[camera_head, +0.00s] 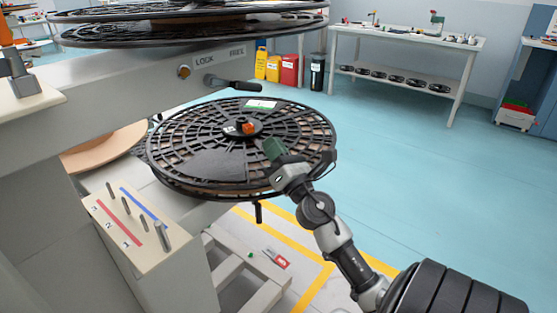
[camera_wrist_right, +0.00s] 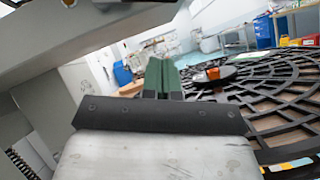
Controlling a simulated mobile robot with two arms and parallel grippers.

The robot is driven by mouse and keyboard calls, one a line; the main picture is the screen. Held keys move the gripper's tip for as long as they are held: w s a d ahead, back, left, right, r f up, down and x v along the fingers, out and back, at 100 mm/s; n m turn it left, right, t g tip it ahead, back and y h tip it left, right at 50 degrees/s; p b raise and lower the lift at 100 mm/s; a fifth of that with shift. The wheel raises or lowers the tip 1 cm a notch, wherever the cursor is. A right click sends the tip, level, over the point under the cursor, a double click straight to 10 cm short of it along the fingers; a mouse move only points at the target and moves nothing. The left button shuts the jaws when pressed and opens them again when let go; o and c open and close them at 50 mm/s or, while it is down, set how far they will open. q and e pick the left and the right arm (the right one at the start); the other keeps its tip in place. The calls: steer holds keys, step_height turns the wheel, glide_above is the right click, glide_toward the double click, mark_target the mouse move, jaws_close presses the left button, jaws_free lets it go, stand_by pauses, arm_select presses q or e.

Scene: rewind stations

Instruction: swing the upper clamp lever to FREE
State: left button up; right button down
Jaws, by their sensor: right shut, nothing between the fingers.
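The upper clamp lever (camera_head: 236,85) has a black handle and a grey pivot on the side of the pale beam. Its handle points right and slightly down, below the printed word FREE (camera_head: 237,52). The word LOCK (camera_head: 204,61) is printed to the left of FREE. My right gripper (camera_head: 271,149) is shut and empty, its green fingers over the lower black reel (camera_head: 190,160), below and right of the lever and apart from it. Its green fingers (camera_wrist_right: 162,78) also show in the right wrist view. I cannot make out the lever there. My left gripper is not in view.
An orange block (camera_head: 249,128) sits at the lower reel's hub. Upper black reels (camera_head: 180,36) overhang the beam. A brass knob (camera_head: 184,71) is left of the lever. A pegged stand (camera_head: 120,235) is at lower left. The blue floor (camera_head: 430,170) to the right is open.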

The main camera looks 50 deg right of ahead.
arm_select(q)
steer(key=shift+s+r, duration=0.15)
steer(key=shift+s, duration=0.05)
arm_select(e)
steer(key=shift+v, duration=1)
